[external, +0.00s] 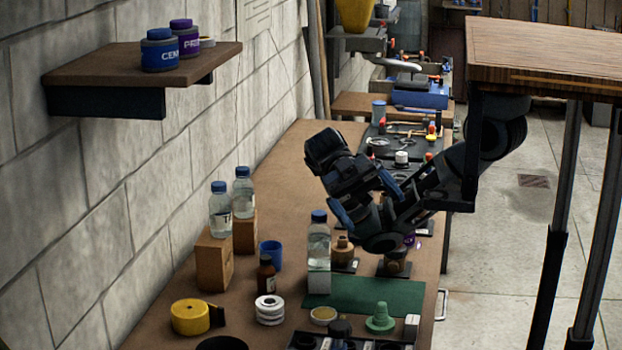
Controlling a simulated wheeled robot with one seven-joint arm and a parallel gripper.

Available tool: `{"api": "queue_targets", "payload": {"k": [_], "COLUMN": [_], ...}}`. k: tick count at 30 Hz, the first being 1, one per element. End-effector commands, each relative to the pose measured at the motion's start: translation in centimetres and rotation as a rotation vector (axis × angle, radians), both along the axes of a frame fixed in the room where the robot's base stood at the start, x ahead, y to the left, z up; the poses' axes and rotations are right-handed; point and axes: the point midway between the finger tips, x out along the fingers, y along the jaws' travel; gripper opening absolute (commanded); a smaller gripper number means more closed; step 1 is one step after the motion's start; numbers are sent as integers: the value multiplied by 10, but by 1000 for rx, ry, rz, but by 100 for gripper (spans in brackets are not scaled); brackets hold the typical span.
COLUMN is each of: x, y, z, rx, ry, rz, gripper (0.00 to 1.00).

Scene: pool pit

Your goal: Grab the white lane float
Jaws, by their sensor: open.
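A white ribbed, ring-like piece (270,310) stands on the brown bench near the front and looks like the white lane float, though I cannot be sure. A small brown bottle stands just behind it. My black and blue arm reaches in from the right over the bench. My gripper (325,152) appears to be the dark blocky end, raised above the middle of the bench, farther back than the white piece and clear of it. It is open, and I see nothing held. Its fingertips are hard to make out against the dark links.
Clear bottles (319,245), wooden blocks (214,262), a blue cup (270,253), a yellow tape roll (190,316) and a green cone (380,318) crowd the front. A shelf (140,70) juts from the left wall. Open bench (282,170) lies behind the bottles.

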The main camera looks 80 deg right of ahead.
Motion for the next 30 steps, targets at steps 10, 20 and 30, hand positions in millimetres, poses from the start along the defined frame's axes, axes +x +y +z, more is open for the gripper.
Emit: {"api": "queue_targets", "payload": {"k": [10, 20, 30], "x": [57, 223, 244], "y": [-17, -163, -193], "z": [-169, -279, -303], "rx": [-359, -959, -1053], "ry": [-609, -909, -936], "rz": [267, 238, 243], "gripper": [97, 97, 97]}}
